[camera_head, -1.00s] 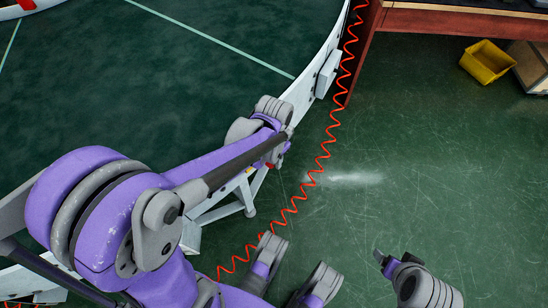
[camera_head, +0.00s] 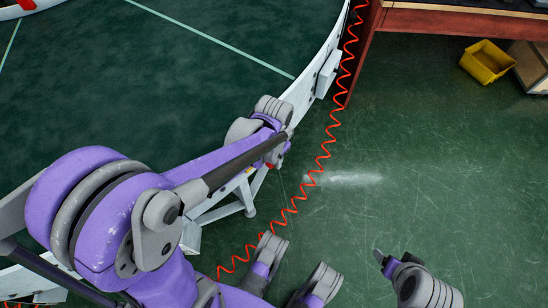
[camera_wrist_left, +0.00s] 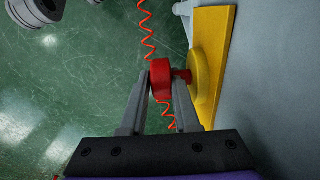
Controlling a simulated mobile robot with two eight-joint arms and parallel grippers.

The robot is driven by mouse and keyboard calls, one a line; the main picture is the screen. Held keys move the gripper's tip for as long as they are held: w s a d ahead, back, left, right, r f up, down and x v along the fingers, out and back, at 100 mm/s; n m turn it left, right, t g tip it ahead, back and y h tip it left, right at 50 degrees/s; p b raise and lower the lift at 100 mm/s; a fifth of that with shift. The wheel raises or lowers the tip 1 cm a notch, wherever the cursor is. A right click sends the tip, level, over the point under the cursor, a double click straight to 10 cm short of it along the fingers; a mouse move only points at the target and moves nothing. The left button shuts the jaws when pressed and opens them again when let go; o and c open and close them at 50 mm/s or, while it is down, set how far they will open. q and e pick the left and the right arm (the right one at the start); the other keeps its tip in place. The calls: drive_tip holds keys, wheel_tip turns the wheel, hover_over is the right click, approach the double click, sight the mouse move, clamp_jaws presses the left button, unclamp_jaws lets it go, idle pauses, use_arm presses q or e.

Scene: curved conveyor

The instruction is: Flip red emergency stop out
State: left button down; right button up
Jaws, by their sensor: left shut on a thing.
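The red emergency stop (camera_wrist_left: 161,76) is a round red knob on a short red stem. It sticks out from a yellow base (camera_wrist_left: 214,66) on the grey conveyor side in the left wrist view. My left gripper (camera_wrist_left: 163,88) is shut on the red knob, with one finger on each side of it. In the head view my left gripper is at the conveyor's outer edge, mostly hidden by my own arm, with only a bit of red (camera_head: 269,165) showing there. My right gripper (camera_head: 379,257) hangs over the floor at the lower right, apart from everything; its opening is unclear.
The curved conveyor (camera_head: 306,92) has a pale frame and stands on legs. A coiled red cable (camera_head: 324,155) runs close along its outer side. A red-sided table (camera_head: 362,55) and a yellow bin (camera_head: 487,62) are at the upper right. The green floor between is clear.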

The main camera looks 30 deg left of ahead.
use_arm(q)
drive_tip(key=shift+d, duration=0.1)
drive_tip(key=shift+s+d, duration=0.15)
drive_tip(key=shift+d, duration=0.6)
drive_tip(key=c, duration=1.1)
unclamp_jaws()
drive_tip(key=shift+o, duration=0.9)
drive_tip(key=shift+d, duration=0.1)
wheel_tip(320, 180, up, 11)
drive_tip(key=p, duration=0.4)
